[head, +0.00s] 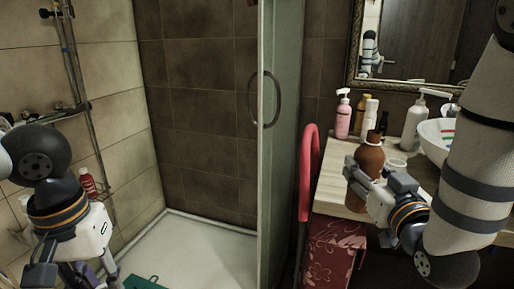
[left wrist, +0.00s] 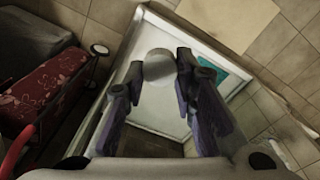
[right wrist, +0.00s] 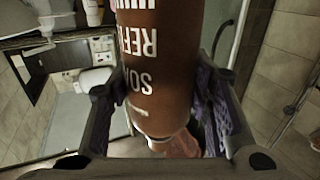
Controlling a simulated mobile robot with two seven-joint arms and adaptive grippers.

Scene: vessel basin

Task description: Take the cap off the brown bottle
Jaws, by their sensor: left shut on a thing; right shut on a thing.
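The brown bottle (head: 369,158) is at the front of the wooden counter, upright, its brown neck showing with no cap on it. My right gripper (head: 360,178) is shut around its body. In the right wrist view the bottle (right wrist: 158,55), with white lettering, fills the space between the fingers (right wrist: 165,95). My left gripper (head: 72,275) is far to the left, over the shower floor, partly cut off by the lower edge. In the left wrist view its fingertips (left wrist: 158,72) are shut on a pale round cap (left wrist: 158,68).
The counter (head: 335,190) holds a pink pump bottle (head: 343,118), a white pump bottle (head: 412,125) and a white basin (head: 436,138) close behind the brown bottle. A glass shower door (head: 281,150) and a red rail (head: 307,170) stand between my two grippers.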

